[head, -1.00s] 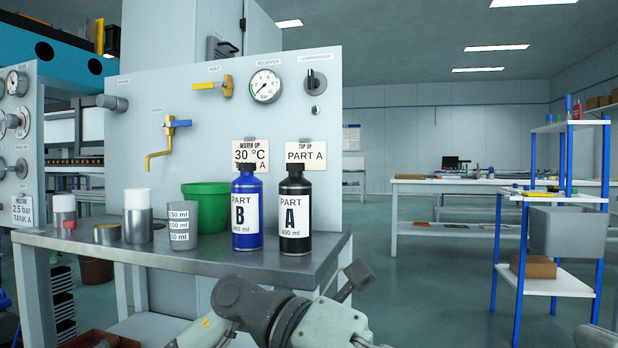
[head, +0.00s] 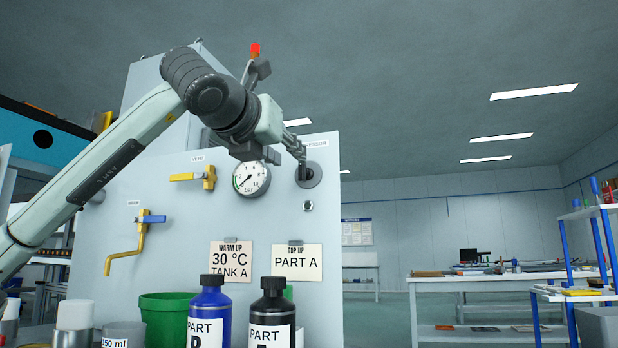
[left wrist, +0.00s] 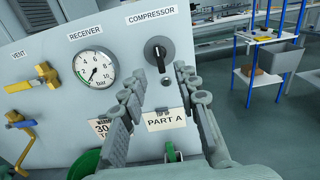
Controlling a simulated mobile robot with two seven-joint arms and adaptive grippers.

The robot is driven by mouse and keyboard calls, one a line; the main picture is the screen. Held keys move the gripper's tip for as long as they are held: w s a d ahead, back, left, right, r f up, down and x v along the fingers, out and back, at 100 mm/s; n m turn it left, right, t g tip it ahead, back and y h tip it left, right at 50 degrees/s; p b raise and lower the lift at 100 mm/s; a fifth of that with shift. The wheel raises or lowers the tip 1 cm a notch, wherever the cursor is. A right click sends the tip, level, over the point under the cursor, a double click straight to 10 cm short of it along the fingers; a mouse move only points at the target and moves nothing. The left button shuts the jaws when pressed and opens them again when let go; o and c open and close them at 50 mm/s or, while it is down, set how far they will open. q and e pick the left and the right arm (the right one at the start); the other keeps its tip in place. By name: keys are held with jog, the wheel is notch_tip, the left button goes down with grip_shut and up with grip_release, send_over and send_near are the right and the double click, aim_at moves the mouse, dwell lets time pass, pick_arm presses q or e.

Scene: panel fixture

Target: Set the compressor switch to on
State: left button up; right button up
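The compressor switch (head: 309,176) is a dark rotary knob on a round plate at the upper right of the grey panel. It also shows in the left wrist view (left wrist: 158,50) under the COMPRESSOR label, its handle roughly upright. My left gripper (head: 299,153) is raised in front of the panel and overlaps the switch in the head view. In the left wrist view its two fingers (left wrist: 161,78) are apart and empty, with the knob visible beyond the gap between the tips. I see no clear contact with the knob. My right gripper is not in view.
A receiver gauge (head: 251,179) and a yellow vent valve (head: 195,177) are left of the switch. A small round fitting (head: 308,205) and hanging cards (head: 297,262) are below. Blue (head: 209,310) and black (head: 272,315) bottles stand in front.

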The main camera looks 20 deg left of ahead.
aim_at(301, 166)
pick_arm(q)
jog(key=w, duration=0.7)
jog(key=shift+w, duration=0.2)
jog(key=shift+d, duration=0.1)
grip_shut()
